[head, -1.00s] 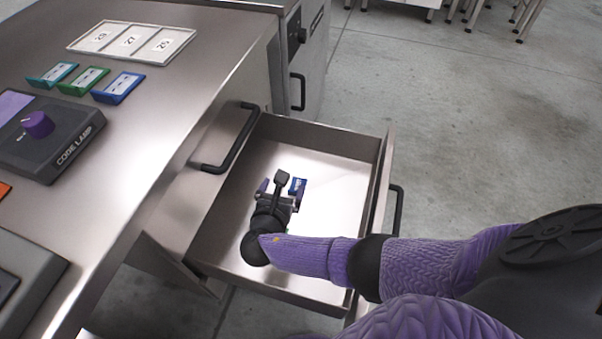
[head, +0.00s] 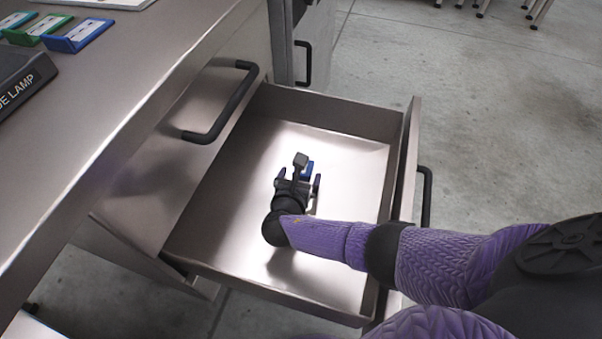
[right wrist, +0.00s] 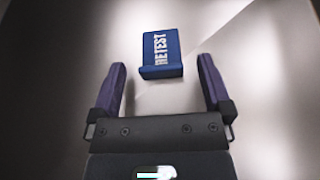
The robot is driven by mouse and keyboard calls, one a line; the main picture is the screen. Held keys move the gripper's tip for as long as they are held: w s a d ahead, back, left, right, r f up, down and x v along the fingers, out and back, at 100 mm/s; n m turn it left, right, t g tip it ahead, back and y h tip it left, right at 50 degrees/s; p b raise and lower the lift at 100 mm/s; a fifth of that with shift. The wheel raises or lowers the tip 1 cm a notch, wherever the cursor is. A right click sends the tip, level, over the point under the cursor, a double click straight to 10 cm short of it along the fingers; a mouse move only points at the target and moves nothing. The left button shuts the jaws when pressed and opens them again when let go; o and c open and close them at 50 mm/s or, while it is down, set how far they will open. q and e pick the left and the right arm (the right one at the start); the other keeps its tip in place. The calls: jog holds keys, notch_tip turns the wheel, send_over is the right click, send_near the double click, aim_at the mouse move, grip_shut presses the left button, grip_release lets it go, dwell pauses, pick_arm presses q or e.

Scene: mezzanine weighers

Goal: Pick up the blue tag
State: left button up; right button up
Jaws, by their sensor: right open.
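The blue tag (right wrist: 161,52) lies on the bottom of the open drawer, with white lettering that reads "RETEST" in the right wrist view. In the head view the blue tag (head: 308,168) shows just past my right gripper, which partly covers it. My right gripper (head: 298,178) is down inside the drawer, open and empty. In the right wrist view its two purple fingers (right wrist: 163,82) stand apart, and the tag lies ahead of them, roughly centred between them and not touching either. My left gripper is not in view.
The open metal drawer (head: 330,133) has walls on all sides around my right gripper. A black handle (head: 232,105) juts out on the cabinet front beside it. Another blue holder (head: 80,36) and a green one (head: 38,29) sit on the counter. The drawer floor around the tag is bare.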

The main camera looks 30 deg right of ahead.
jog(key=shift+w+d+f, duration=0.35)
jog(key=shift+f, duration=0.1)
jog(key=shift+r, duration=0.2)
jog(key=c, duration=1.3)
